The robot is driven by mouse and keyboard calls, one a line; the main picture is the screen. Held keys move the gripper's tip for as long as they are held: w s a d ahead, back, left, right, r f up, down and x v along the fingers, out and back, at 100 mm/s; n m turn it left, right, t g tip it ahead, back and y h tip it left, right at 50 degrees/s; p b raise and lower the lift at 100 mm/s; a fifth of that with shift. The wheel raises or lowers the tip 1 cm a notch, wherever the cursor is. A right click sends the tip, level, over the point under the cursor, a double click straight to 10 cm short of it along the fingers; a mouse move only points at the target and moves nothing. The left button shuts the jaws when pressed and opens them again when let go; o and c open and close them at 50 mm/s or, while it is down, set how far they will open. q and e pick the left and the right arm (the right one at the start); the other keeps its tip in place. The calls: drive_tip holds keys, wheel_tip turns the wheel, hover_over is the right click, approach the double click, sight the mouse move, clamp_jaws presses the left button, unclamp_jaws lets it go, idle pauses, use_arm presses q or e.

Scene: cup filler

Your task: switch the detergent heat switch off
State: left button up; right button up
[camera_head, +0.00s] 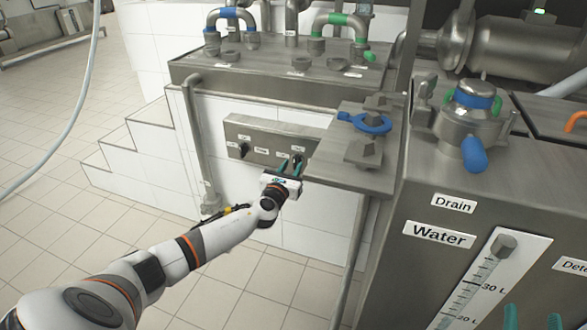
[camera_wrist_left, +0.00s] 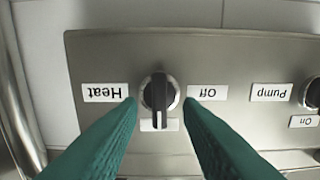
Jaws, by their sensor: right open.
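The heat switch (camera_wrist_left: 158,92) is a dark rotary knob on a metal panel, upside down in the left wrist view. Its bar handle stands upright in that picture, between the "Heat" label (camera_wrist_left: 107,93) on the left and the "Off" label (camera_wrist_left: 207,92) on the right. The bar partly covers a third label. My left gripper (camera_head: 290,167) is at the panel's right part in the head view. Its teal fingers are apart, either side of the knob, with visible gaps. My right gripper (camera_head: 533,318) shows only its open teal fingertips at the bottom right.
The control panel (camera_head: 262,133) has another knob (camera_head: 243,149) at its left, near the "Pump" label (camera_wrist_left: 284,93). A metal shelf with a blue valve handle (camera_head: 372,123) juts out right of my left gripper. A vertical pipe (camera_head: 197,150) stands left of the panel.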

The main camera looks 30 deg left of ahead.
use_arm(q)
drive_tip(key=shift+x, duration=0.95)
use_arm(e)
drive_tip(key=shift+s+a+r+t+y, duration=0.1)
drive_tip(key=shift+s+r+t+y, duration=0.15)
drive_tip(key=shift+r+t, duration=0.3)
drive_tip(key=shift+s+r+t+y, duration=0.2)
drive_tip(key=shift+r+t, duration=0.15)
drive_tip(key=shift+r, duration=0.4)
use_arm(q)
clamp_jaws()
